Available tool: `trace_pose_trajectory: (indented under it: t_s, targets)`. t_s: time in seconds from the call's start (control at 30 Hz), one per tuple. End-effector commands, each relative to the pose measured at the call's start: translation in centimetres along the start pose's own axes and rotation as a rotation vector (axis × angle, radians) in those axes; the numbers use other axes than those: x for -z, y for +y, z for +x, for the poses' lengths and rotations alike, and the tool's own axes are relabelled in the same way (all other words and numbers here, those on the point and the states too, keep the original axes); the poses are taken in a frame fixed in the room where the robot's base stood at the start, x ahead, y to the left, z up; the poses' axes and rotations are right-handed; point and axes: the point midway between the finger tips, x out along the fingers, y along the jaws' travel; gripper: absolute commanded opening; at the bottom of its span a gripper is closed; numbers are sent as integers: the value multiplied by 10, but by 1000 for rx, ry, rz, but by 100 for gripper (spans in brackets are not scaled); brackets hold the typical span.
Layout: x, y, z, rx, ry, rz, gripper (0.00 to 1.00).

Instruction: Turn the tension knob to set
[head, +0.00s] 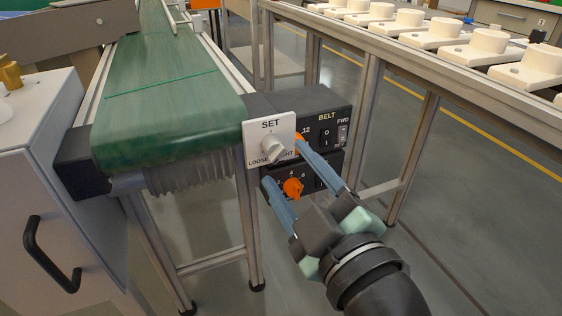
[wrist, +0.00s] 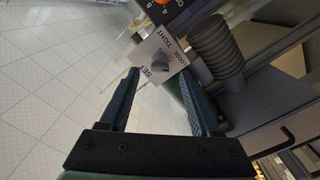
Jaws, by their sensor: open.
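The tension knob (head: 272,148) is a light grey knob on a white plate (head: 254,129) marked SET at the top, LOOSE at lower left and TIGHT at lower right. The plate stands at the end of the green conveyor belt. In the wrist view the knob (wrist: 159,67) shows between the fingers, beyond their tips. My gripper (head: 282,162) is open and empty, with blue fingers pointing toward the plate. In the head view one finger tip is right of the knob and the other is below it. The knob's exact pointer direction is hard to tell.
A black control box (head: 322,106) marked BELT sits beside the plate, with an orange knob (head: 293,187) on its lower part. The green belt (head: 170,90) runs back from it. A grey cabinet (head: 60,190) stands left. A rack of white sockets (head: 440,35) stands at right.

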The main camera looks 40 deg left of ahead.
Motion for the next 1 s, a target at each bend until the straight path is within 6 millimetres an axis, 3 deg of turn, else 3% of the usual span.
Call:
trace_pose_trajectory:
  t_s: [0.1,0.23,0.6,0.93,1.0]
  targets:
    - [0,-2,19,1,3,-2,64]
    - [0,-1,31,0,1,0,64]
    - [0,0,36,-1,0,0,64]
    - [0,0,36,-1,0,0,4]
    - [0,0,36,-1,0,0,0]
